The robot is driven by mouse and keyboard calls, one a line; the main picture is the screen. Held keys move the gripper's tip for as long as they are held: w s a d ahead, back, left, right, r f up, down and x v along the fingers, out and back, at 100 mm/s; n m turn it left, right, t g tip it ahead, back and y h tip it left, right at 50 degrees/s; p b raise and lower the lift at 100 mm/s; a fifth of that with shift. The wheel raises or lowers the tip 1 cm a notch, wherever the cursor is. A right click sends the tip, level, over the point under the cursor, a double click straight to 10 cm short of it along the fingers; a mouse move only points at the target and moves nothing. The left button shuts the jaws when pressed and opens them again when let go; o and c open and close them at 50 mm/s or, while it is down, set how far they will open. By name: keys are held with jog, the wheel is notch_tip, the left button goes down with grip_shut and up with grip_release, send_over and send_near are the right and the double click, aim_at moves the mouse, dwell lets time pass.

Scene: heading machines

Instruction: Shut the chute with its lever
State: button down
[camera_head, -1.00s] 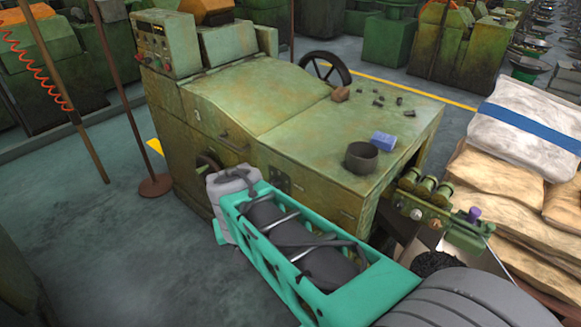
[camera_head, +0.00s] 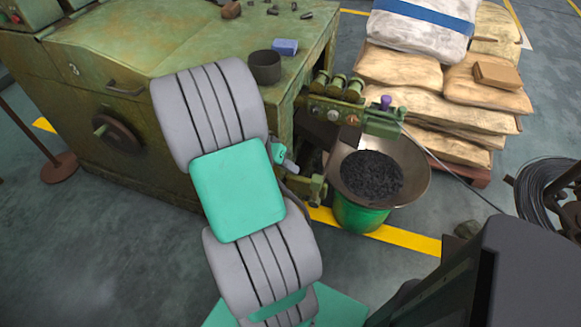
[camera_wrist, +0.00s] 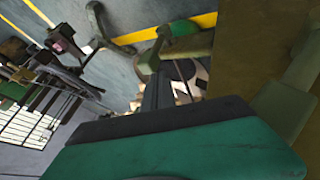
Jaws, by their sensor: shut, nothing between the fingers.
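The chute (camera_head: 347,143) looks like a short brownish slide at the machine's right end, just above a bowl of dark pieces; its lower end is partly hidden. Beside it is a green block with a purple knob (camera_head: 386,102); I cannot tell if this is the lever. An olive-green bracket or handle (camera_head: 317,190) sticks out lower down, close to my wrist. My gripper (camera_wrist: 163,88) shows in the wrist view as dark fingers, shut and empty, pointing at a curved green part (camera_wrist: 152,55). Whether they touch is unclear. In the head view my arm hides the fingers.
The wide metal bowl (camera_head: 418,185) sits on a green bucket (camera_head: 362,217). Stacked sacks (camera_head: 440,105) stand behind at the right. A wire coil (camera_head: 540,185) lies at the far right. The green machine (camera_head: 160,55) fills the left. Floor is open at lower left.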

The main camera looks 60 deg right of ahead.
jog(key=x, duration=0.7)
jog(key=shift+s, duration=0.1)
